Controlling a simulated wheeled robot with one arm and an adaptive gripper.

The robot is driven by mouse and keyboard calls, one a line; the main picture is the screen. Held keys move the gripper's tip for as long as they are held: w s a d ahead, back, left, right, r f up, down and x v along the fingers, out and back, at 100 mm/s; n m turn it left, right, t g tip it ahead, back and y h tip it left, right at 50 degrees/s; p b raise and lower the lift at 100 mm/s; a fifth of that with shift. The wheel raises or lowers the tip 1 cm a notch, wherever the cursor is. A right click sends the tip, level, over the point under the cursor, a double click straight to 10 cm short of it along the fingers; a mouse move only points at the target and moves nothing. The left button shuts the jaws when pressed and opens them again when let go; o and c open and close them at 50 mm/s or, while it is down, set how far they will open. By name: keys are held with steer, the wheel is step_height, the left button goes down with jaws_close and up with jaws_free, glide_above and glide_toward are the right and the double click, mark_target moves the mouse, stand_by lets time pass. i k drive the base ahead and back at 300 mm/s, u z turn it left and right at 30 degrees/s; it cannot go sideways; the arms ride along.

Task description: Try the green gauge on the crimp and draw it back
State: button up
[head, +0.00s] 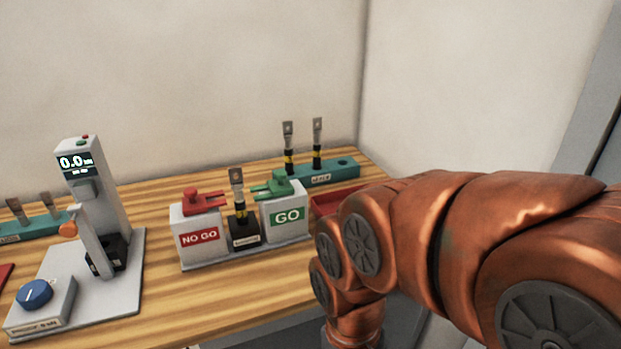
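The green gauge (275,187) lies on top of the white block labelled GO (285,212), its forked end pointing left. The crimp (238,200), a lug with a black and yellow sleeve, stands upright in a small black holder (244,232) between the GO block and the NO GO block. The green gauge is close to the crimp's right side; whether they touch I cannot tell. My orange arm fills the right of the head view and bends down at the table's front right edge. My gripper is not visible.
A red gauge (203,199) lies on the NO GO block (198,232). A teal rack (333,173) with two upright lugs stands behind right, near a red tray (332,199). A tester reading 0.0 (92,185) stands left, with a blue knob (34,294) before it.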

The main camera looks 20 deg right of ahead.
mark_target(281, 186)
steer(key=z, duration=0.1)
steer(key=i, duration=0.5)
steer(key=z, duration=1.1)
steer(key=k, duration=0.95)
steer(key=u, duration=1.3)
steer(key=i, duration=0.5)
steer(key=z, duration=0.05)
